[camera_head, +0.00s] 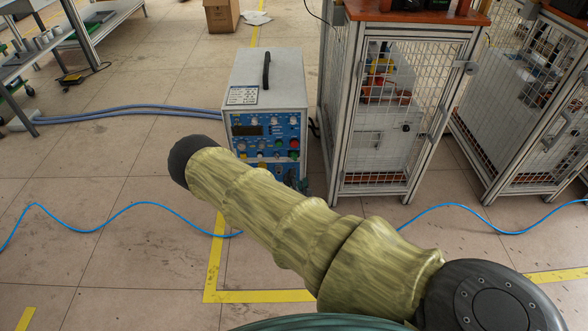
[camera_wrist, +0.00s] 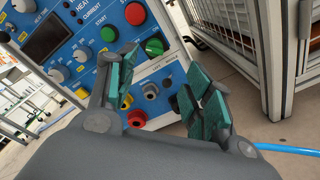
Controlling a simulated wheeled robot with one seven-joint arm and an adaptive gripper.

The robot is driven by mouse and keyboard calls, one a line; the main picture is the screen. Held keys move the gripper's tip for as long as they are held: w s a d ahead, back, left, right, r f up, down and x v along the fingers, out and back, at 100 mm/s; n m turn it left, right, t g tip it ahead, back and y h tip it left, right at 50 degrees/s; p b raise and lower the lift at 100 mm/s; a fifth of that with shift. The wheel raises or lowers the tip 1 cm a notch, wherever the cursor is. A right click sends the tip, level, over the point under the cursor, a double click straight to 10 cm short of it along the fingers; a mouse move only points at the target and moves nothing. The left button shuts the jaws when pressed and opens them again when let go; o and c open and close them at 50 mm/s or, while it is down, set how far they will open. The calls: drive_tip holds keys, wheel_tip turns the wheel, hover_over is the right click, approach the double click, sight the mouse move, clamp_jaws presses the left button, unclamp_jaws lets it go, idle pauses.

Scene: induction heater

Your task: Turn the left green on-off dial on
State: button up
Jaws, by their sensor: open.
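The heater's blue front panel (camera_wrist: 75,62) fills the upper left of the wrist view, tilted in the picture. The left green dial (camera_wrist: 108,34) is on it, just above the tip of my gripper's left finger. A second green dial (camera_wrist: 153,46) sits to its right, below a large red knob (camera_wrist: 135,13). My gripper (camera_wrist: 160,68) is open and empty, its teal-padded fingers spread in front of the panel. I cannot tell whether either finger touches it. In the head view the heater (camera_head: 266,82) stands on the floor; my arm hides the panel's lower left, and my gripper is not visible.
A caged cabinet (camera_head: 385,115) stands close to the heater's right. Blue hoses (camera_head: 130,110) run from the heater's left, and a thin blue cable (camera_head: 90,222) crosses the floor. A yellow button (camera_wrist: 127,101) and red socket (camera_wrist: 137,118) are low on the panel.

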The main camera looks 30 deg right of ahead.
sight(294, 159)
drive_tip(key=shift+n, duration=0.3)
drive_tip(key=b+x, duration=0.1)
drive_tip(key=x, duration=0.2)
drive_tip(key=b+x, duration=0.1)
drive_tip(key=x, duration=0.3)
drive_tip(key=b+x, duration=0.1)
drive_tip(key=x, duration=0.3)
drive_tip(key=shift+w+a+r, duration=0.1)
drive_tip(key=shift+w+a, duration=0.1)
drive_tip(key=shift+w, duration=0.25)
drive_tip(key=c, duration=1)
